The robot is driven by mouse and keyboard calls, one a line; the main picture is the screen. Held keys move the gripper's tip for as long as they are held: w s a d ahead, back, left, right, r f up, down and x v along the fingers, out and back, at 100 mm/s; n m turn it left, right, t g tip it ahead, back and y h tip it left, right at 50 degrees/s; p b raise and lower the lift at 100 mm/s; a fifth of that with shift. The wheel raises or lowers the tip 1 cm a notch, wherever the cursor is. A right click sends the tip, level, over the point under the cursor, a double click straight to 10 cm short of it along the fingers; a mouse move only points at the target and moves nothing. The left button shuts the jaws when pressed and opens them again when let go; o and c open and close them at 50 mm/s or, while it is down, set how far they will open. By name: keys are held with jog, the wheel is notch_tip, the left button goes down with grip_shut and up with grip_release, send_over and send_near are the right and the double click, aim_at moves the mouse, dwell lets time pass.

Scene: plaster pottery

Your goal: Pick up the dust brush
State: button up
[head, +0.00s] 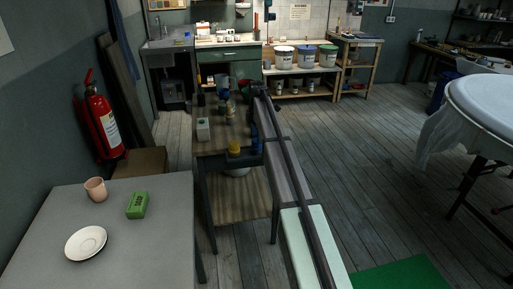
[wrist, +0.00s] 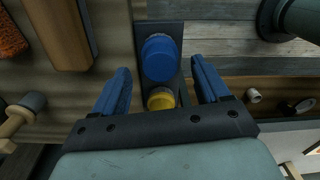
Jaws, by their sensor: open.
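My gripper (wrist: 160,70) shows in the wrist view with its two blue fingers spread wide. No object is clamped between them. A blue-topped round item (wrist: 160,58) and a yellow-topped one (wrist: 160,98) show below the gap, in a dark tray (wrist: 172,29). I cannot pick out the dust brush for certain. A pale wooden item with a grey end (wrist: 33,101) lies at the lower left, and a brown wooden block (wrist: 62,35) at the upper left. In the head view my arm reaches over the right side of the wooden worktable; the fingers are not clear there.
The worktable (head: 205,146) carries several small items, including a yellow one (head: 235,144) and a pale box (head: 203,129). A grey table (head: 140,240) at the near left holds a cup (head: 96,189), a green block (head: 137,205) and a saucer (head: 86,243).

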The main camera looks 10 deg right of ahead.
aim_at(256, 146)
notch_tip(256, 146, down, 4)
jog(key=shift+r, duration=0.25)
jog(key=c, duration=1.1)
jog(key=shift+c, duration=0.2)
jog(key=shift+r, duration=0.1)
